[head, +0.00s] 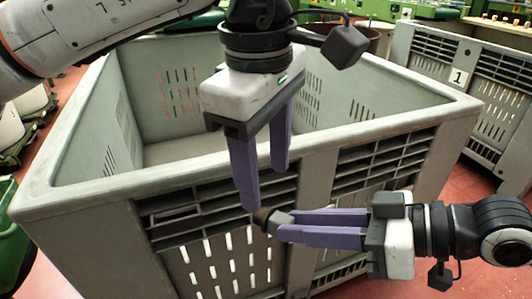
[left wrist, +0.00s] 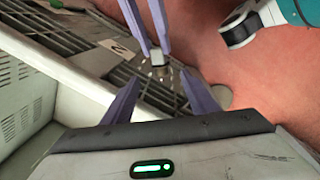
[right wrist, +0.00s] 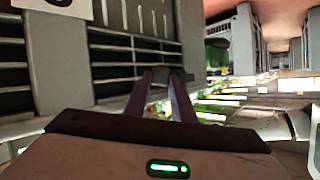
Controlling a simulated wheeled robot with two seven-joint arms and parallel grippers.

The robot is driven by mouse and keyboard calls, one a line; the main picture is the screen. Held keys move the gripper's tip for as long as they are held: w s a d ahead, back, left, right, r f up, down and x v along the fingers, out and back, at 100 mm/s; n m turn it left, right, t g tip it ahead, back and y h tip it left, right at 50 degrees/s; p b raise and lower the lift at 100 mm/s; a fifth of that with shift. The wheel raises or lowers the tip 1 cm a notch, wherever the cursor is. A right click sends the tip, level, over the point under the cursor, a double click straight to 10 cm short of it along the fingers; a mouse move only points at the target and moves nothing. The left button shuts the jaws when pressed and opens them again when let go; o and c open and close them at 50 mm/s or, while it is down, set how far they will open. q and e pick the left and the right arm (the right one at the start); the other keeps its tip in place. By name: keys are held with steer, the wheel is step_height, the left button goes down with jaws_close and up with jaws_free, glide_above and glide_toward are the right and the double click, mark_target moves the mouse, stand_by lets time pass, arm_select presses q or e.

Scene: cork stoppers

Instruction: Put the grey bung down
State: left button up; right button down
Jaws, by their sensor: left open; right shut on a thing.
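The grey bung (head: 278,218) is small, with a dark brown end toward the left. It is between the fingertips of my right gripper (head: 287,224), which is shut on it in front of the big grey crate's near wall. My left gripper (head: 266,188) is open and empty, pointing down, its fingertips just above the bung. In the left wrist view the bung (left wrist: 158,58) shows at the tips of my right gripper's fingers, beyond my left gripper's parted fingers.
The large grey slatted crate (head: 65,195) fills the middle, its visible floor bare. A second grey crate (head: 490,62) marked 1 stands at the right on the red floor (head: 455,190). Green containers (head: 15,225) stand at the left edge.

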mark_target(268, 212)
arm_select(q)
steer(key=f, duration=0.9)
steer(key=shift+w+d, duration=0.25)
steer(key=shift+w, duration=0.05)
steer(key=shift+c, duration=0.3)
steer(key=c, duration=1.1)
steer(key=shift+o, duration=0.2)
arm_select(e)
steer(key=c, duration=1.4)
jaws_free()
steer(key=shift+c, duration=0.2)
steer(key=shift+d, duration=0.1)
